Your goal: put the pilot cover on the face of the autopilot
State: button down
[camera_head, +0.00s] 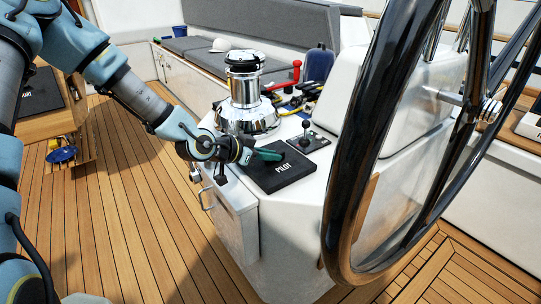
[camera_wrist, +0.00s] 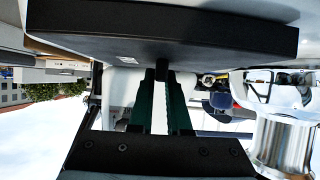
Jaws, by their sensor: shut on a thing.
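The pilot cover (camera_head: 281,177) is a flat black square slab marked "PILOT". In the head view it is flat at the near end of the white console, touching or just above its top; I cannot tell which. My gripper (camera_head: 268,154) is shut, its green fingers coming in low from the left over the cover. In the wrist view the fingers (camera_wrist: 161,85) hold a small black knob on the cover (camera_wrist: 200,38), whose slab fills the top of the picture. The autopilot's face is not visible; anything under the cover is hidden.
A chrome winch (camera_head: 245,95) stands just behind the cover on the console (camera_head: 238,190). A small lever panel (camera_head: 308,141) is close at its right. The big steering wheel (camera_head: 350,190) is on the right.

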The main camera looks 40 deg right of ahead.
jog(key=shift+c, duration=1.5)
grip_release()
jog(key=shift+r+p, duration=2.65)
jog(key=shift+r, duration=0.9)
